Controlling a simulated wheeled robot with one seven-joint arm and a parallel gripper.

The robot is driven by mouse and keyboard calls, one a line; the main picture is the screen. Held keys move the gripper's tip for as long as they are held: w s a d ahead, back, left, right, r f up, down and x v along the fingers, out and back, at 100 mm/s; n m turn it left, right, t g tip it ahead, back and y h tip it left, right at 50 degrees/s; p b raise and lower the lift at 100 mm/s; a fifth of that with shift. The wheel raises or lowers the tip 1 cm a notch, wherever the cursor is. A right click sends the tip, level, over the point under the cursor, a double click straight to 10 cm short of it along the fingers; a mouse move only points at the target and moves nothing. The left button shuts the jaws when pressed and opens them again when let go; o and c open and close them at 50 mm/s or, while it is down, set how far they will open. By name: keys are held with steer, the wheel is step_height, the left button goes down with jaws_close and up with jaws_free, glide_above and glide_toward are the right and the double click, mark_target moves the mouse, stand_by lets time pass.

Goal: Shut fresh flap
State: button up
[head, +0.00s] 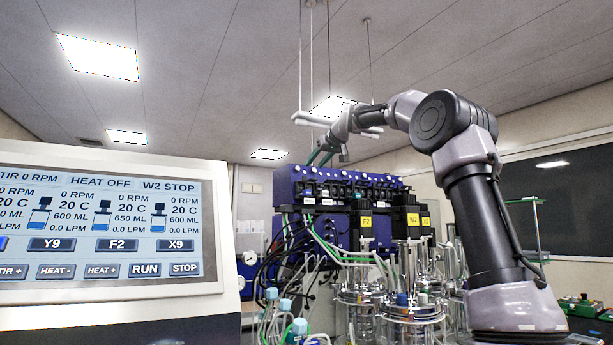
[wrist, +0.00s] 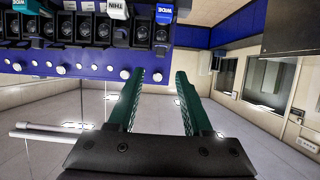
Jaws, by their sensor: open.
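My gripper (wrist: 160,75) is open and empty in the wrist view, its two green fingers pointing toward the blue pump unit (wrist: 200,38). In the head view my gripper (head: 319,157) is above the left end of this pump unit (head: 287,190). Along the pump row I see a white-marked WIDE flap (wrist: 163,13), a THIN flap (wrist: 118,9) and another WIDE piece (wrist: 26,6), all cut by or close to the top edge. No label reading "fresh" is legible, so I cannot tell which flap is that one. The fingers appear apart from the flaps.
Glass vessels (head: 412,320) with black motor blocks (head: 405,222) stand below the pump unit. Tubes and cables hang at its left. A control screen (head: 100,225) fills the left foreground. A white rod (wrist: 48,131) lies left of the fingers in the wrist view.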

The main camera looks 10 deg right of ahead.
mark_target(306, 181)
steer(key=x, duration=0.8)
steer(key=shift+w+a+f, duration=0.1)
steer(key=shift+f, duration=0.05)
jaws_close()
